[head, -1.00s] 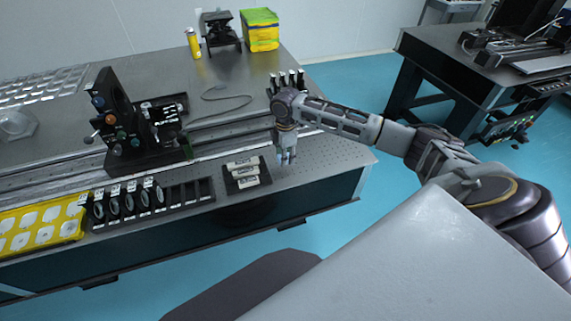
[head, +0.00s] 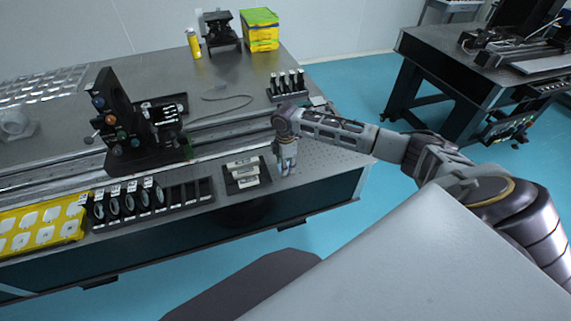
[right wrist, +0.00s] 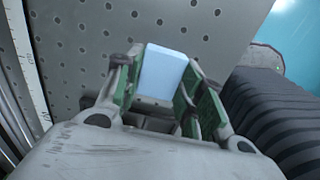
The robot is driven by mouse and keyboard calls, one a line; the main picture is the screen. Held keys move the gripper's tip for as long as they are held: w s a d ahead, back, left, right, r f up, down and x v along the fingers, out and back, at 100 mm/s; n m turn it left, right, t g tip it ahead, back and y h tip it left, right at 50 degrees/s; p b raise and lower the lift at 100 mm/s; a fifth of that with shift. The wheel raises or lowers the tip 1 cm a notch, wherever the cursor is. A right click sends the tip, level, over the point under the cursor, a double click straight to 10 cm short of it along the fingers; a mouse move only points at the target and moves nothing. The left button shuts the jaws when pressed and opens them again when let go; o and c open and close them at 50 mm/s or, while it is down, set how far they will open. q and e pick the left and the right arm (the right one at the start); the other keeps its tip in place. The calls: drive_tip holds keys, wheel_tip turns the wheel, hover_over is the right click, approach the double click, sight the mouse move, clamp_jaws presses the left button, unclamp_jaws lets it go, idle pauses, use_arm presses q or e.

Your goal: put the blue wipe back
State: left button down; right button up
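The blue wipe (right wrist: 164,70) is a pale blue block in the right wrist view, between the two fingers of my right gripper (right wrist: 163,82). Its sides lie close to both fingers; I cannot tell whether they press on it. In the head view my right gripper (head: 286,165) points down near the optical table's (head: 320,157) top, just right of a black tray (head: 230,186) with several white pieces. My left gripper is not in view.
A row of dark posts in a rack (head: 287,84) stands behind my right arm. A black holder (head: 150,207) with round optics and a yellow tray (head: 40,228) lie to the left. The table's front edge is close by.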

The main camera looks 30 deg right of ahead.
drive_tip(key=o, duration=0.4)
drive_tip(key=shift+r, duration=0.15)
wheel_tip(320, 180, up, 12)
drive_tip(key=shift+r, duration=0.1)
idle(0.7)
drive_tip(key=shift+a, duration=0.1)
idle(0.5)
